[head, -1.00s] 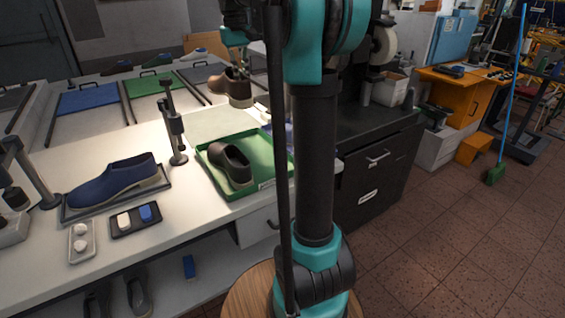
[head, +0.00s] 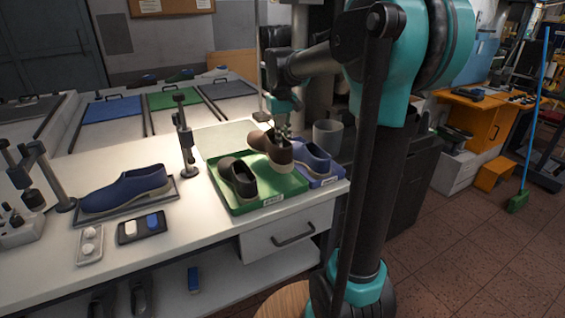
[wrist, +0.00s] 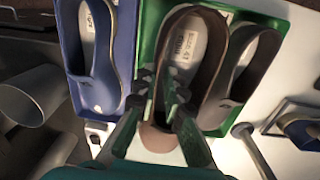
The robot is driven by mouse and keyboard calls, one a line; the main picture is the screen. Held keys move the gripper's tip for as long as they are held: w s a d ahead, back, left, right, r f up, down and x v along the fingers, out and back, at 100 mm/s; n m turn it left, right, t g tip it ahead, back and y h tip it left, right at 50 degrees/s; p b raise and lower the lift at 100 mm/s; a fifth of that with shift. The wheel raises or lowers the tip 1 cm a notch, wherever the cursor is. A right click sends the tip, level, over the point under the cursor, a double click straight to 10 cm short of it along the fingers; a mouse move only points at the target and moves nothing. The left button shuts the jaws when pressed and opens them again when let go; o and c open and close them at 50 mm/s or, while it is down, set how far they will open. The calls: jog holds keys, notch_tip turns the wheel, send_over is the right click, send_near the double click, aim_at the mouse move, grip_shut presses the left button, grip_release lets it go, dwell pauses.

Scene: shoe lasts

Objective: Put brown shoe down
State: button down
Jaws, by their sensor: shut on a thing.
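My gripper (head: 283,130) is shut on a brown shoe (head: 270,151) and holds it tilted over the right part of the green tray (head: 276,194). I cannot tell whether its sole touches the tray. A second, darker brown shoe (head: 241,179) sits in the left part of that tray. In the wrist view my gripper (wrist: 166,90) pinches the edge of the held shoe (wrist: 212,65), whose pale, printed insole faces the camera. The other brown shoe (wrist: 256,65) lies close beside it there, and the green tray (wrist: 150,38) shows behind.
A blue tray (head: 326,181) with a blue shoe (head: 313,156) stands right against the green tray. A grey cup (head: 327,135) is behind it. A blue shoe (head: 125,188) on a stand, a black clamp post (head: 186,140) and small trays occupy the table's left.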

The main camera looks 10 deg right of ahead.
notch_tip(320, 180, down, 8)
jog(key=shift+f, duration=0.25)
jog(key=c, duration=1.6)
grip_release()
jog(key=r, duration=1.2)
jog(key=shift+a, duration=0.3)
